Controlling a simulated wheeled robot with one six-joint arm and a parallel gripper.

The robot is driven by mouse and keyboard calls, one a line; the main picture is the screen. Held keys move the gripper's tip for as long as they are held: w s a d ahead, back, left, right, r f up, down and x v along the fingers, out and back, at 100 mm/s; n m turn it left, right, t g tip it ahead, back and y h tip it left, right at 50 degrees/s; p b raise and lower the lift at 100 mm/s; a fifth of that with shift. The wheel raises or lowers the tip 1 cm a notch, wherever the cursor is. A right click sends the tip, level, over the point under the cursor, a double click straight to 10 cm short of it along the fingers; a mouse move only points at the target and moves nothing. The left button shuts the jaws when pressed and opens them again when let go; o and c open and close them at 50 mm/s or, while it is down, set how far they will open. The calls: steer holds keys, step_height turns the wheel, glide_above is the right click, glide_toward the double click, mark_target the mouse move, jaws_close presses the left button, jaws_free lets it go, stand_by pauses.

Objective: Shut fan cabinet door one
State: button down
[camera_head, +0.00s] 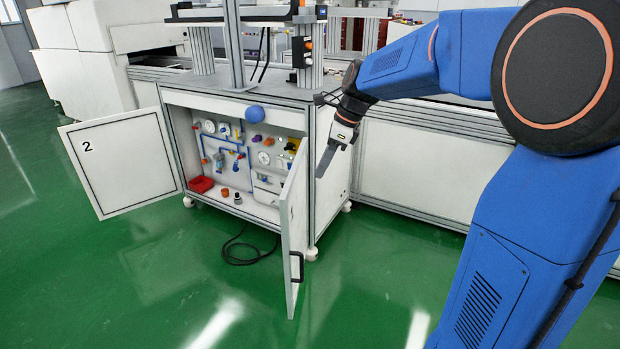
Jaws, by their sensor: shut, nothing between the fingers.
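The cabinet (322,225) stands under a workbench with both doors open. The left door (120,168) is swung wide and bears a "2". The right door (293,225) stands out towards me, seen nearly edge-on, with a black handle (296,266) near its free edge. No number shows on it, but it is the only other door. My gripper (324,163) is shut and empty, pointing down. In the picture it is just right of the right door's upper part, in front of the cabinet's right side. I cannot tell how far apart they are.
Inside the cabinet are blue pipes (233,148), gauges and a red tray (201,184). A blue ball (253,113) shows at its top edge. A black cable (240,257) lies on the green floor below. A long white unit (420,165) extends right.

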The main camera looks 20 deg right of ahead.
steer(key=w+a+f, duration=0.3)
steer(key=a+f, duration=0.3)
steer(key=f, duration=0.2)
steer(key=shift+a+f, duration=0.25)
steer(key=shift+a, duration=0.1)
steer(key=shift+a, duration=0.1)
